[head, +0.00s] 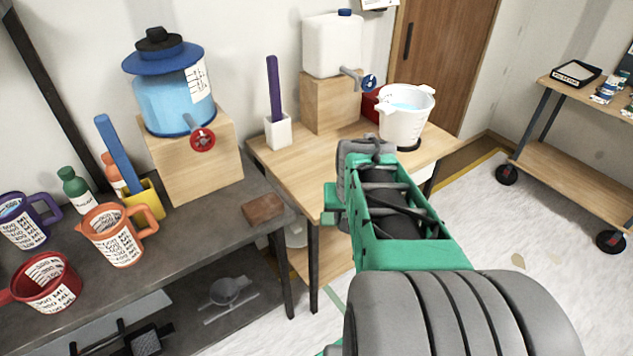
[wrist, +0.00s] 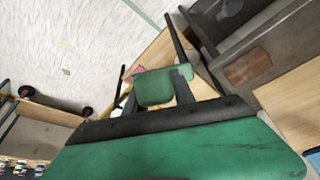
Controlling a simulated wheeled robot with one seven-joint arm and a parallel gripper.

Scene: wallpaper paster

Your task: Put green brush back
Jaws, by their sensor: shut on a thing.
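My gripper (wrist: 158,100) shows in the wrist view, its two dark fingers shut with a flat green piece (wrist: 165,84) between them. I take this piece for the green brush; its bristles and full length cannot be made out. In the head view my green and grey arm covers the gripper, in front of the light wooden table. On that table a white holder (head: 278,133) has a purple-handled brush (head: 274,90) standing in it. On the dark table a yellow holder (head: 150,202) has a blue-handled brush (head: 119,152) leaning in it.
A white bucket (head: 404,123) of bluish liquid stands at the wooden table's (head: 333,157) back right. A white tank (head: 332,46) and blue dispenser (head: 172,98) stand on wooden blocks. Several measuring jugs (head: 116,240) crowd the dark table's left; a brown block (head: 263,209) lies near its right edge.

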